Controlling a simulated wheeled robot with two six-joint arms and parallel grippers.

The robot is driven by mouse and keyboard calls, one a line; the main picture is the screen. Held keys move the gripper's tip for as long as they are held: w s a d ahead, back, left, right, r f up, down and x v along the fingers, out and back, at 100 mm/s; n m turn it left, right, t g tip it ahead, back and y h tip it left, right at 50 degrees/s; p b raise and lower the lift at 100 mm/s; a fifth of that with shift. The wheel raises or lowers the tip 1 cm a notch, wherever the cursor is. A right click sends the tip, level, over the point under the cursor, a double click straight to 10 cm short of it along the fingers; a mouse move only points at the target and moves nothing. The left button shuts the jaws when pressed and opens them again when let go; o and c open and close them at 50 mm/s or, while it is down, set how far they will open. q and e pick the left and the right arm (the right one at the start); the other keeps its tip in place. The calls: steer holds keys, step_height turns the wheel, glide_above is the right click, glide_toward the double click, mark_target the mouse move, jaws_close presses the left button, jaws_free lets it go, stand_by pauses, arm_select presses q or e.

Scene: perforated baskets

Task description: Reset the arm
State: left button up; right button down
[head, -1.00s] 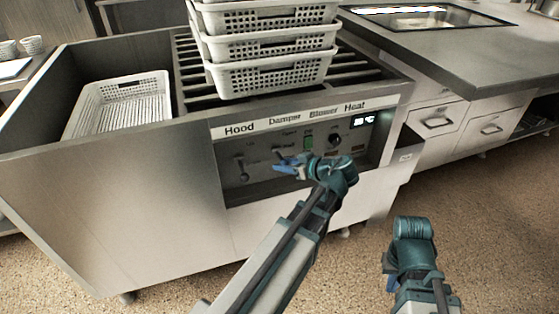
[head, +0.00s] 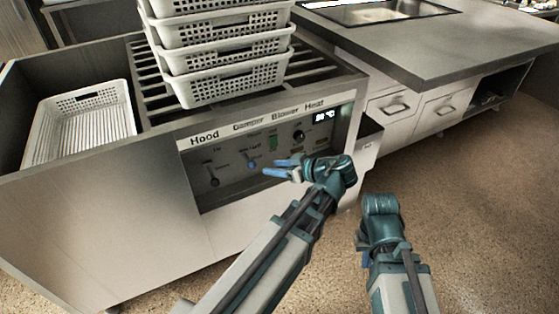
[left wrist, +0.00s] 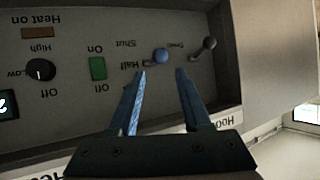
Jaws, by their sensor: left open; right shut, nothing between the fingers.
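My left gripper (head: 282,167) is open in front of the control panel (head: 228,190), with its blue fingers apart and nothing between them. In the left wrist view the two fingertips (left wrist: 160,72) point at the damper lever's blue knob (left wrist: 160,55), which lies just beyond them. That knob also shows in the head view, left of the fingers. My right gripper (head: 367,238) hangs low at the right, clear of the panel; its fingers are mostly hidden by my own arm.
The panel also carries a dark hood lever (left wrist: 209,43), a green switch (left wrist: 97,68) and a black heat knob (left wrist: 41,69). Stacked white baskets (head: 225,80) stand on the slatted top. Another basket (head: 80,120) sits at the left. Floor at the right is clear.

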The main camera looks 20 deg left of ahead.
arm_select(q)
steer(key=s+d+f+m+g+h, duration=0.2)
steer(key=s+d+f+m+h, duration=0.35)
steer(key=d+m, duration=0.35)
steer(key=s+d+f+m+g+h, duration=0.1)
steer(key=s+d+f+m+h, duration=0.5)
steer(key=d+m, duration=0.25)
step_height(320, 180, up, 31)
steer(key=s+d+p, duration=0.1)
steer(key=p, duration=3)
steer(key=shift+s+d+r, duration=0.15)
steer(key=shift+s+d, duration=0.1)
